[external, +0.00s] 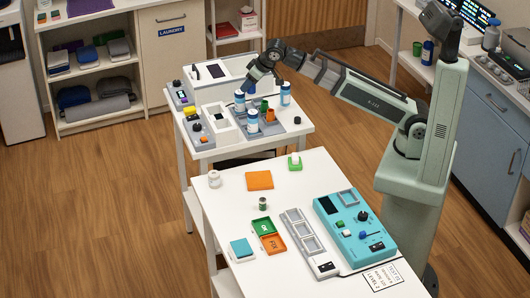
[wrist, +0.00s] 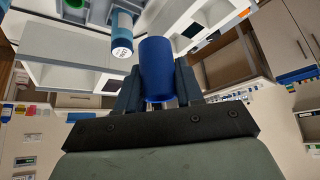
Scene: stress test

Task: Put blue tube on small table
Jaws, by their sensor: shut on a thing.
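My gripper (wrist: 157,85) is shut on a blue tube (wrist: 156,68), which stands between the fingers in the wrist view. In the external view, my gripper (external: 248,84) is over the smaller white table (external: 203,160) at the back; the tube is small and partly hidden there. Whether the tube touches anything below is unclear. White bottles with blue bands (external: 285,93) stand around it, and one bottle (wrist: 122,40) shows just left of the tube in the wrist view.
The back table carries a grey tray (external: 290,127) with orange and green pieces and several devices. The larger white table (external: 225,205) in front holds a teal device (external: 350,228), an orange pad (external: 259,180) and green and orange trays. Bare table surface shows between them.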

